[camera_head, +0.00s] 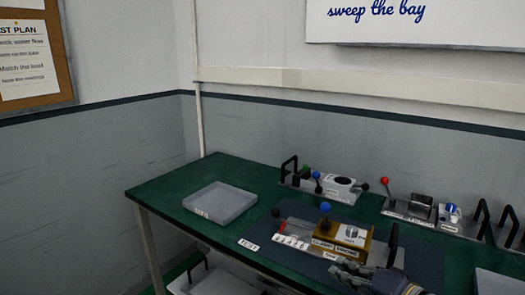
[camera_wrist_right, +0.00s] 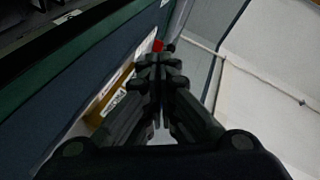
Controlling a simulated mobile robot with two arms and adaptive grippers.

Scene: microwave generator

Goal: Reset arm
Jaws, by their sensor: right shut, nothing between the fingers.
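My right gripper (camera_head: 347,277) is at the lower right of the head view, just in front of a yellow-brown device (camera_head: 328,246) with a blue knob on top. In the right wrist view the gripper's fingers (camera_wrist_right: 161,62) are together with nothing between them. I cannot tell whether it touches the device's front edge. The device stands on a dark mat on the green table (camera_head: 160,191). A part of it shows beside the fingers in the right wrist view (camera_wrist_right: 113,97). My left gripper is not in view.
A grey tray (camera_head: 221,203) sits at the table's left. Behind the device stand a module with a black handle (camera_head: 335,187) and another with a red-topped lever (camera_head: 421,209). More handles stand at the right edge. The table between the tray and the back modules is free.

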